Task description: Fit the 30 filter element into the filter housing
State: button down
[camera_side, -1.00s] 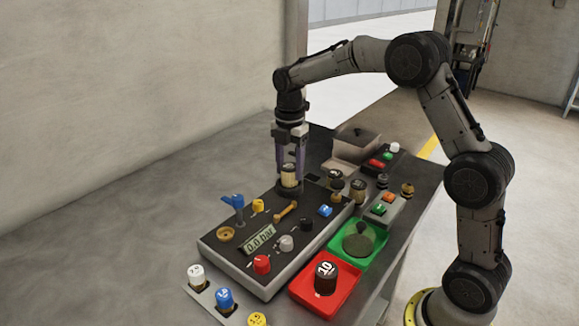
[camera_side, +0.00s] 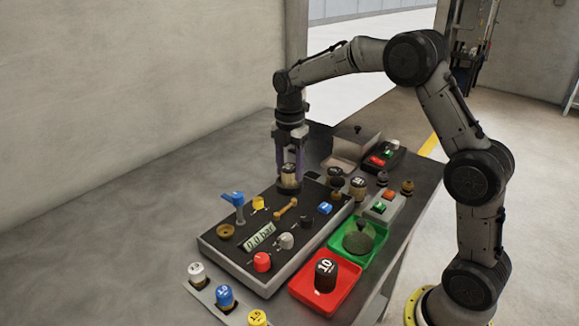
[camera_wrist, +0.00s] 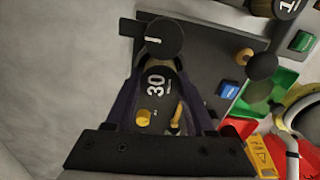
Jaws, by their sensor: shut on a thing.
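The 30 filter element (camera_side: 288,173) is a dark cylinder with a tan label band in the side view. In the wrist view its dark face shows a white "30" (camera_wrist: 156,84). My gripper (camera_side: 289,168) is shut on it, with purple fingers on both sides, pointing down. The element stands upright at the filter housing (camera_side: 288,190), a dark round seat at the far end of the panel. Its lower end meets or enters the housing; how deep it sits cannot be told. The fingers hide part of it.
The panel carries a blue lever (camera_side: 234,201), coloured knobs and a pressure display (camera_side: 260,236). A red tray (camera_side: 338,301) holds a 10 element (camera_side: 325,274). A green tray (camera_side: 340,247) holds a dark round item. Several dark cylinders stand right of the housing.

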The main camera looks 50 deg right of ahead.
jog(key=shift+f, duration=0.2)
grip_release()
dwell(0.3)
jog(key=shift+r, duration=0.1)
jog(key=shift+r, duration=3.4)
